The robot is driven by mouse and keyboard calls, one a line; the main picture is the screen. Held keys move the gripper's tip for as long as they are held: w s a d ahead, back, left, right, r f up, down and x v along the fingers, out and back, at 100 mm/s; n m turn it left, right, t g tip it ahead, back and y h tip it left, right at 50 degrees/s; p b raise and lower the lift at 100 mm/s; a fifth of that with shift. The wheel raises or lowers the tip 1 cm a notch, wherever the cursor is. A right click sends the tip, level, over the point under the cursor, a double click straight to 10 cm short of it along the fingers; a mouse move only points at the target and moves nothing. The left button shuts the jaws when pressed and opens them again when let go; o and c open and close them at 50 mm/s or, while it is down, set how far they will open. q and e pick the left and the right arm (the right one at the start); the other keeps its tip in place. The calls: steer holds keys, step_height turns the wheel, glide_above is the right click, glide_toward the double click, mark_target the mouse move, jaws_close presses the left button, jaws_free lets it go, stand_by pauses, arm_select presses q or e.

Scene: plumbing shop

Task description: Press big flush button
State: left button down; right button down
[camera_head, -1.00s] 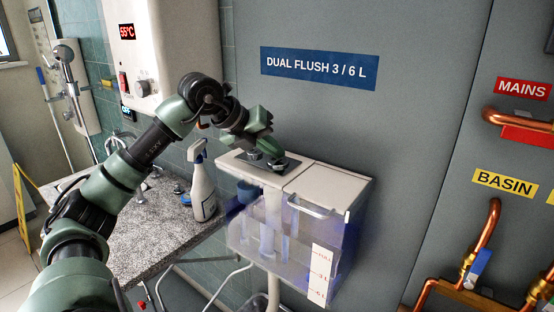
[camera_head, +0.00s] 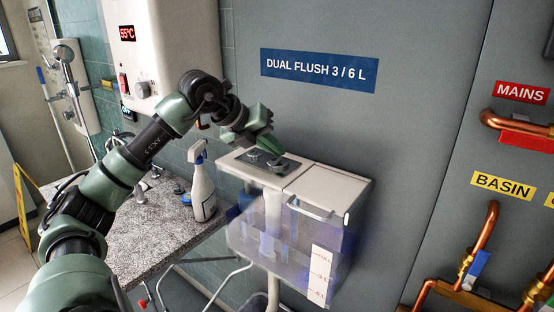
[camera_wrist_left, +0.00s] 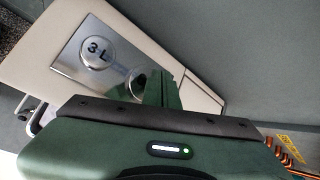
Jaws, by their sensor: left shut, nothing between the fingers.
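A metal flush plate (camera_head: 293,163) with two round buttons is set in the pale lid of the cistern (camera_head: 325,185). The small button (camera_wrist_left: 98,50), marked 3 L, is uncovered in the left wrist view. The other button (camera_wrist_left: 136,82) is partly hidden behind my fingers, so its marking does not show. It also shows in the head view (camera_head: 277,163). My left gripper (camera_head: 277,152) is shut and empty, with its fingertips pointing down just over this second button. I cannot tell whether they touch it. My right gripper is not in view.
A spray bottle (camera_head: 203,190) stands on the speckled counter (camera_head: 150,235) left of the cistern. The grey wall panel with the dual flush sign (camera_head: 319,70) rises behind. Copper pipes (camera_head: 485,235) are at the right. A white heater (camera_head: 147,50) hangs above the counter.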

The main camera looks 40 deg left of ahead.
mark_target(274, 162)
arm_select(q)
steer(key=shift+r+p, duration=2.65)
steer(key=shift+r, duration=0.35)
steer(key=shift+f, duration=0.1)
